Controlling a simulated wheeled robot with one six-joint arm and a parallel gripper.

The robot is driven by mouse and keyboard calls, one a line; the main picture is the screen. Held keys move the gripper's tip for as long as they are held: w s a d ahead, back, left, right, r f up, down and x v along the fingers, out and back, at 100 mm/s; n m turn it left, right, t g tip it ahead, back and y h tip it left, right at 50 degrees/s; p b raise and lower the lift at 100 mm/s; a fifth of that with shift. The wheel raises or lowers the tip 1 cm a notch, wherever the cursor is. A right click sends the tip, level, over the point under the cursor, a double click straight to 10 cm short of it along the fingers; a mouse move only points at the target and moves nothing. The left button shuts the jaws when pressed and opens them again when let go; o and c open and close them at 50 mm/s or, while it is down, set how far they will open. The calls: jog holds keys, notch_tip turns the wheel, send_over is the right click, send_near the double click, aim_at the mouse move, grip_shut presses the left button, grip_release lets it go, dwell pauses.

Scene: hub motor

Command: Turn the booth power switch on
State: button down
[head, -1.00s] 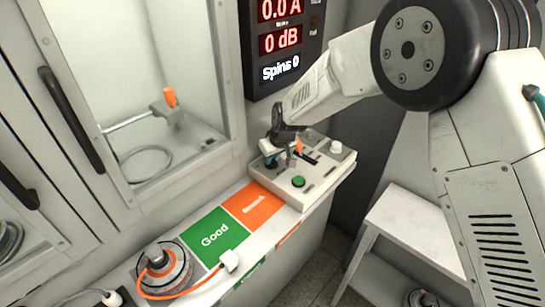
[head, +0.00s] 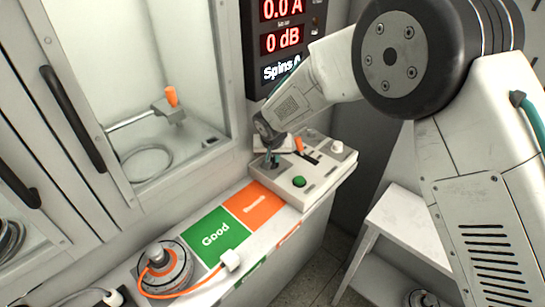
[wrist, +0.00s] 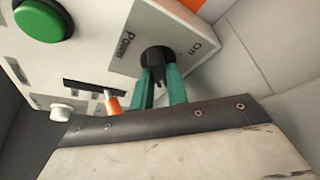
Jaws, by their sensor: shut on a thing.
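The control box (head: 320,185) stands at the right end of the bench. In the wrist view its panel shows a black rotary power switch (wrist: 157,60) on a grey plate with the labels "Power" and "Off". My gripper (wrist: 160,75) has its two teal fingers on either side of the black knob, shut on it. In the head view my gripper (head: 271,160) reaches down to the far left corner of the box, and the knob is mostly hidden.
The box also carries a green button (head: 298,182), an orange slider lever (head: 299,145) and a white knob (head: 336,147). Green "Good" (head: 212,236) and orange (head: 254,205) mats lie to the left, with a hub motor (head: 165,270) beyond. A glazed booth (head: 150,90) stands behind.

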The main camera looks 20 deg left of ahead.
aim_at(272, 172)
dwell(0.3)
jog(key=c, duration=1.4)
grip_release()
jog(key=v, duration=0.7)
jog(key=shift+s+r, duration=0.2)
jog(key=shift+r, duration=0.1)
